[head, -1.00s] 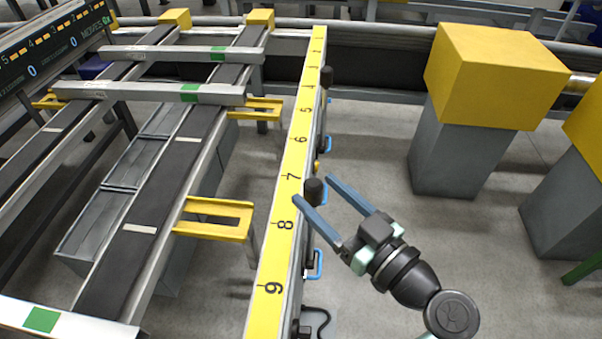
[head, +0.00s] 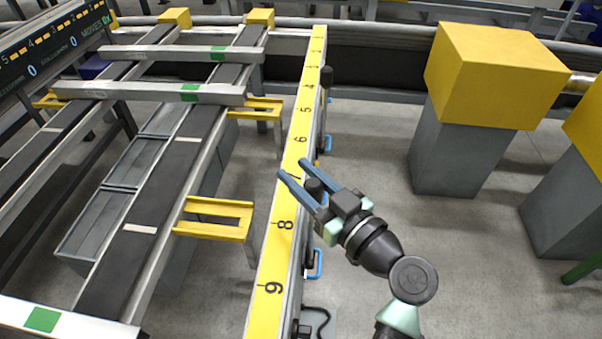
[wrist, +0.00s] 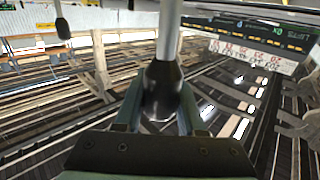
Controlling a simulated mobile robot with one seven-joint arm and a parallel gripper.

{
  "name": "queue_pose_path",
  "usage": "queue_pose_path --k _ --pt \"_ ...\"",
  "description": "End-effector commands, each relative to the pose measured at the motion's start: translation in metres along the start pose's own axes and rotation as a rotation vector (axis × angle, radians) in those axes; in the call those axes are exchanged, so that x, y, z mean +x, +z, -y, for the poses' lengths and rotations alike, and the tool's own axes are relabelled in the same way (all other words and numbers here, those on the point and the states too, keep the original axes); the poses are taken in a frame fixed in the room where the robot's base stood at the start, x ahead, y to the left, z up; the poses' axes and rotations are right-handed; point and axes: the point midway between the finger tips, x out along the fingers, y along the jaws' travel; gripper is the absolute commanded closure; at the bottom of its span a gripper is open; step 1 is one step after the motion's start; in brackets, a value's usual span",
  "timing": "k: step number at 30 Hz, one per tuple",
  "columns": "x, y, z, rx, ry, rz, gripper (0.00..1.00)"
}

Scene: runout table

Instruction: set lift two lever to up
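A dark lever knob (head: 314,187) stands at the right side of the yellow numbered rail, near the 7 and 8 marks. In the wrist view the black knob (wrist: 162,92) sits between my fingers, with a pale metal shaft running from it to the top edge. My gripper (head: 292,168) has its two blue fingers on either side of this knob, and they appear closed against it. No label is readable, so I cannot tell which lift this lever belongs to, nor its up or down setting.
Another dark knob (head: 326,76) stands farther along the numbered rail (head: 268,290), and blue handles (head: 316,264) stick out from its right side. Conveyor tracks (head: 170,170) lie to the left. Yellow-topped grey blocks (head: 495,75) stand at right. The floor between is clear.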

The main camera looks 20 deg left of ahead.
Motion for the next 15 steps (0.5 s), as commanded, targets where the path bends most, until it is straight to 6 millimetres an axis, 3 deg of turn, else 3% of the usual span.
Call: queue_pose_path --k 1,3,15 --pt "-0.0002 0.0 -0.0001 0.0 0.0 0.0 0.9" --pt "-0.0002 0.0 -0.0001 0.0 0.0 0.0 1.0" --pt "-0.0004 0.0001 -0.0001 0.0 0.0 0.0 1.0"
